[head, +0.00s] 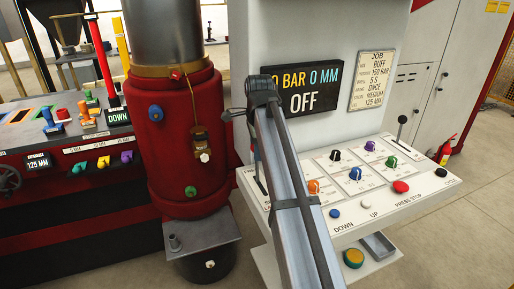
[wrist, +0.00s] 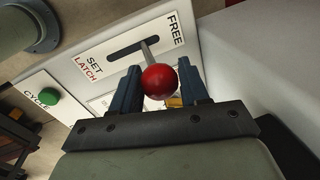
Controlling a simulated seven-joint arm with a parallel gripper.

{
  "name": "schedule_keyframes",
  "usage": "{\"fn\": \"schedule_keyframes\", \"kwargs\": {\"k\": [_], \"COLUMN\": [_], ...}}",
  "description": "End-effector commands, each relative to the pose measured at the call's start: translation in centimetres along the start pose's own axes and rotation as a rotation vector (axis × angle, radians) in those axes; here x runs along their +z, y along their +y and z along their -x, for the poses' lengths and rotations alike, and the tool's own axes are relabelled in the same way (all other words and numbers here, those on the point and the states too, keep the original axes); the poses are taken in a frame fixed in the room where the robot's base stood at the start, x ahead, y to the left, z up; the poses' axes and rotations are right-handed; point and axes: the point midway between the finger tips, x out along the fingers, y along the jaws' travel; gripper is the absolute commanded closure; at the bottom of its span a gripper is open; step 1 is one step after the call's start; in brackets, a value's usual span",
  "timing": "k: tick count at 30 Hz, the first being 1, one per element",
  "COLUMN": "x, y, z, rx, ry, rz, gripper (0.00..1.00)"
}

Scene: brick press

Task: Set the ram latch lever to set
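The ram latch lever shows in the wrist view as a grey stem with a red ball knob (wrist: 160,82). Its stem comes out of a dark slot in a white plate (wrist: 100,66), marked SET LATCH at the left end and FREE at the right. The stem stands near the middle of the slot, slightly toward FREE. My gripper (wrist: 159,80) has one finger on each side of the knob. The fingers look open, with narrow gaps beside the ball; contact is not clear. In the head view neither the gripper nor the lever is clearly seen.
A green CYCLE button (wrist: 48,96) sits left of the latch plate. In the head view, the red press cylinder (head: 188,140) stands left of my arm. The display (head: 303,90) reads OFF. A sloped control panel (head: 350,180) with knobs lies to the right.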

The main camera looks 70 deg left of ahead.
Motion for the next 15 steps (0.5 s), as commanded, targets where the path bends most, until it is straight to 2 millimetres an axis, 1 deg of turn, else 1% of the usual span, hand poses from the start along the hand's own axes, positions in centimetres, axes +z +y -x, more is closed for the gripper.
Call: {"fn": "schedule_keyframes", "kwargs": {"k": [1, 2, 13, 15], "x": [0.0, 0.0, -0.01, -0.01], "y": [0.0, 0.0, -0.01, -0.01], "z": [0.01, 0.01, 0.02, 0.02], "rx": [0.0, 0.0, 0.0, 0.0], "ry": [0.0, 0.0, 0.0, 0.0], "rz": [0.0, 0.0, 0.0, 0.0], "gripper": [0.6, 0.63, 0.99, 1.0]}}
